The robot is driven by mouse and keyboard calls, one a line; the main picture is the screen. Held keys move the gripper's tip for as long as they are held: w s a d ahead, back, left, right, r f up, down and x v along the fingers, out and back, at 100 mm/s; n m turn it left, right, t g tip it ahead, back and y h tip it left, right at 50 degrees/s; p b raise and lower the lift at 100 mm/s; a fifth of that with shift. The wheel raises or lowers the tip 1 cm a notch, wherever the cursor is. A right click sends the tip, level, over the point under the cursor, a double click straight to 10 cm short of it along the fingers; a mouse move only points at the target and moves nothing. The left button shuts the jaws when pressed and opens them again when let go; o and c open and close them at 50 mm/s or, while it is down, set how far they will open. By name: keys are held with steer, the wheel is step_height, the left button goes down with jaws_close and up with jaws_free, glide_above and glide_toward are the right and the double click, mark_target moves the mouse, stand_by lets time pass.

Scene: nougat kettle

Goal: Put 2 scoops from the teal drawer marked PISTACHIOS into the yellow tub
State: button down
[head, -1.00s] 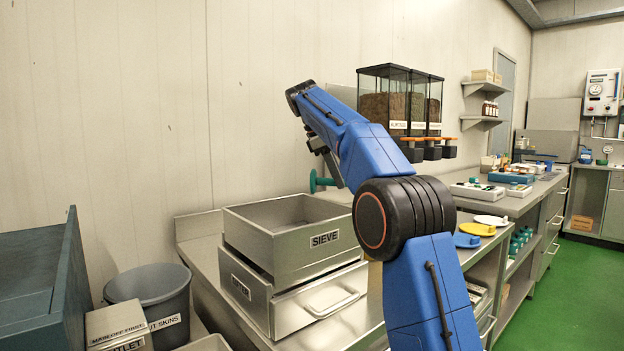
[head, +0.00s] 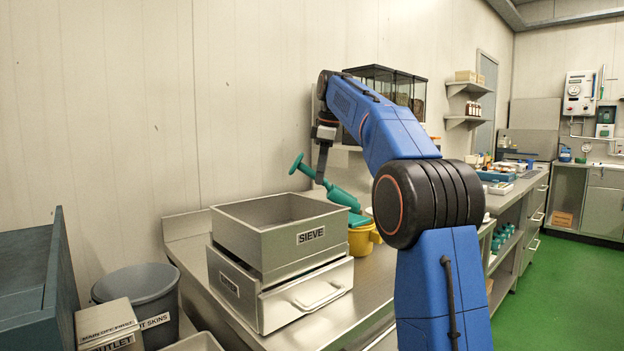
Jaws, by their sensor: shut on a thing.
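My gripper (head: 322,168) is shut on a teal scoop (head: 344,197) behind the steel sieve box. The scoop is tilted, with its knobbed end up to the left and its other end low to the right. That low end is at the rim of the yellow tub (head: 361,240); I cannot tell whether it touches the tub. The tub stands on the steel bench, partly hidden by the sieve box and my arm. The scoop's contents and the tub's inside cannot be seen. No drawer marked PISTACHIOS can be made out.
The open box marked SIEVE (head: 280,232) sits on a steel drawer unit (head: 285,298) beside the tub. Clear-sided dispensers (head: 395,82) stand behind my arm. A grey bin (head: 148,300) and a dark teal cabinet (head: 35,280) are at the left. The bench front (head: 355,305) is clear.

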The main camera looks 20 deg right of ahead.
steer(key=s+d+r+t+y, duration=0.3)
steer(key=d+r+y, duration=0.2)
steer(key=d+y, duration=0.1)
steer(key=shift+d+m, duration=0.3)
steer(key=shift+d, duration=0.4)
steer(key=shift+s+d, duration=0.1)
stand_by(1.0)
